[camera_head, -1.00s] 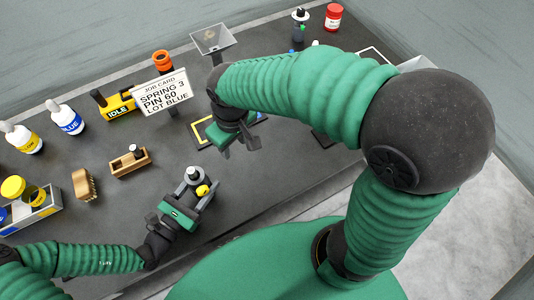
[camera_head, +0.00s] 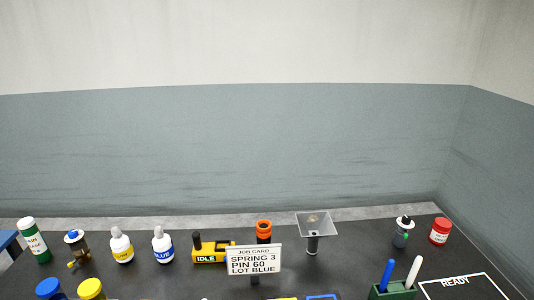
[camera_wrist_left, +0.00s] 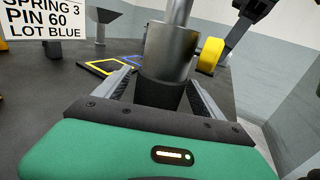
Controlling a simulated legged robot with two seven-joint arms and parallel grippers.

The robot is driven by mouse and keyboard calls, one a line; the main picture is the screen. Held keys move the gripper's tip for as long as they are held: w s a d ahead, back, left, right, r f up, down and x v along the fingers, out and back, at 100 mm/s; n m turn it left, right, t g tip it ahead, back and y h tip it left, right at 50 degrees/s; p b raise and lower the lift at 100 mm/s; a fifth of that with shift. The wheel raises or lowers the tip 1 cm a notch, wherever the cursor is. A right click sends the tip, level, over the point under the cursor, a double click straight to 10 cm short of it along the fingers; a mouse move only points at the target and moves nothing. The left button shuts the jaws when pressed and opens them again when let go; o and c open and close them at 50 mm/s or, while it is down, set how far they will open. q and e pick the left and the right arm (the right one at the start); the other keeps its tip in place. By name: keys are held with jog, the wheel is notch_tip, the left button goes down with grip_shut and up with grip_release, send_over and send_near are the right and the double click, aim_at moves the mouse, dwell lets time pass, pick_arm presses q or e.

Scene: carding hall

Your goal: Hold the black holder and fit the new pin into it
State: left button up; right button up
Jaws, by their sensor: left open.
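In the left wrist view, the open jaws of my left gripper (camera_wrist_left: 168,100) stand on either side of an upright grey cylinder (camera_wrist_left: 170,52) with a black lower part (camera_wrist_left: 160,93). A narrower grey stem rises from its top and leaves the picture. This may be the black holder, but I cannot tell for sure. The head view shows neither gripper. I cannot identify the new pin.
The job card (camera_head: 254,261) reads spring 3, pin 60, lot blue. Along the bench's back stand bottles, a yellow IDLE device (camera_head: 212,250), a clear-topped stand (camera_head: 314,235) and a red jar (camera_head: 440,231). A green pen block (camera_head: 392,290) stands beside the READY mat (camera_head: 455,293).

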pick_arm(q)
jog(key=v, duration=1.2)
jog(key=s+m+g, duration=0.2)
jog(key=g, duration=0.1)
jog(key=s+d+m+g+y, duration=0.1)
jog(key=s+m+g, duration=0.4)
jog(key=m+g, duration=0.1)
jog(key=shift+s+d+f+y, duration=0.2)
jog(key=shift+f+y, duration=0.1)
jog(key=a+m+y, duration=0.3)
jog(key=a+m+g+y, duration=0.1)
jog(key=a+m+y, duration=0.2)
jog(key=m+y, duration=0.1)
jog(key=a+m+g+y, duration=0.1)
jog(key=a+m+y, duration=0.1)
jog(key=m+y, duration=0.1)
jog(key=shift+s+a+m+y, duration=0.25)
jog(key=shift+a+m+y, duration=0.15)
jog(key=w+r+m+y, duration=0.1)
jog(key=w+a+r+m+t+y, duration=0.1)
jog(key=w, duration=0.1)
jog(key=shift+w+a+r+t, duration=0.1)
jog(key=shift+a+t, duration=0.1)
jog(key=shift+t, duration=0.1)
jog(key=w+r+m+t+y, duration=0.1)
jog(key=w+r+m+t, duration=0.2)
jog(key=w+r, duration=0.1)
jog(key=shift+w+r, duration=0.3)
jog(key=shift+w, duration=0.2)
